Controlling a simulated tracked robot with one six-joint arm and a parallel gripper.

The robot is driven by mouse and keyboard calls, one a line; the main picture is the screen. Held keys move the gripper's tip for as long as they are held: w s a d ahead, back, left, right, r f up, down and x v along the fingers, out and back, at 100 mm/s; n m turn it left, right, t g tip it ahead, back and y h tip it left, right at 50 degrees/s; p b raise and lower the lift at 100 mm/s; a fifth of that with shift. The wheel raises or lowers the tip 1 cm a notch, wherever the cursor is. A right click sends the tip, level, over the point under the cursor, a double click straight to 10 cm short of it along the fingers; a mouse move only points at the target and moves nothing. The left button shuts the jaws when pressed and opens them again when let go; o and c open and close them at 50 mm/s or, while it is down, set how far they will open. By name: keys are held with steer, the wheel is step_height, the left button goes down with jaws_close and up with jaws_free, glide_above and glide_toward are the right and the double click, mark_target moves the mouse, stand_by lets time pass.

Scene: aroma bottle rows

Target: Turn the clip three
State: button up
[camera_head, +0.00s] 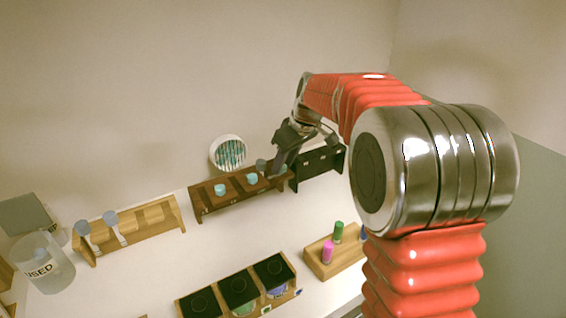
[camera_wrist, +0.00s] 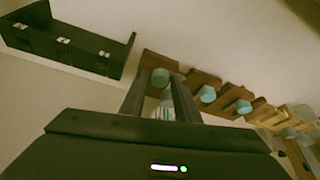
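The dark brown wooden rack (camera_head: 230,199) stands near the back wall with teal round-topped pieces in a row. In the head view these are the left one (camera_head: 220,189) and the middle one (camera_head: 252,178); the right end is partly hidden by my gripper (camera_head: 281,168). In the wrist view, one teal piece (camera_wrist: 160,78) shows between my gripper's two dark fingertips (camera_wrist: 160,76). I cannot tell whether they touch it. Two more, (camera_wrist: 207,93) and (camera_wrist: 242,106), are to its right. I cannot tell which piece is clip three.
A black rack (camera_head: 320,163) stands close to the right of the brown one. A round holder (camera_head: 228,152) is behind it. A light wooden rack (camera_head: 150,222), a clear USED jar (camera_head: 45,268), a block with colored pieces (camera_head: 325,260) and black-topped boxes surround open white tabletop.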

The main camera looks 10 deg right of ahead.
jaws_close()
steer(key=shift+a, duration=0.1)
steer(key=shift+m, duration=0.5)
steer(key=shift+s+m+t+h, duration=0.1)
steer(key=shift+m+t+h, duration=0.2)
steer(key=shift+m+h, duration=0.55)
steer(key=m, duration=0.2)
steer(key=m+h, duration=0.1)
steer(key=m, duration=0.1)
steer(key=shift+a+m, duration=0.2)
steer(key=shift+m, duration=0.05)
steer(key=m+h, duration=0.1)
steer(key=m, duration=0.1)
steer(key=m+h, duration=0.1)
steer(key=m, duration=0.2)
steer(key=shift+a+m, duration=0.15)
steer(key=shift+m, duration=0.15)
steer(key=shift+w+a+m+g+h, duration=0.1)
steer(key=shift+m+g+h, duration=0.3)
steer(key=shift+m, duration=0.9)
steer(key=shift+w+m+g+h, duration=0.1)
steer(key=shift+m+g+h, duration=0.3)
steer(key=shift+m, duration=0.9)
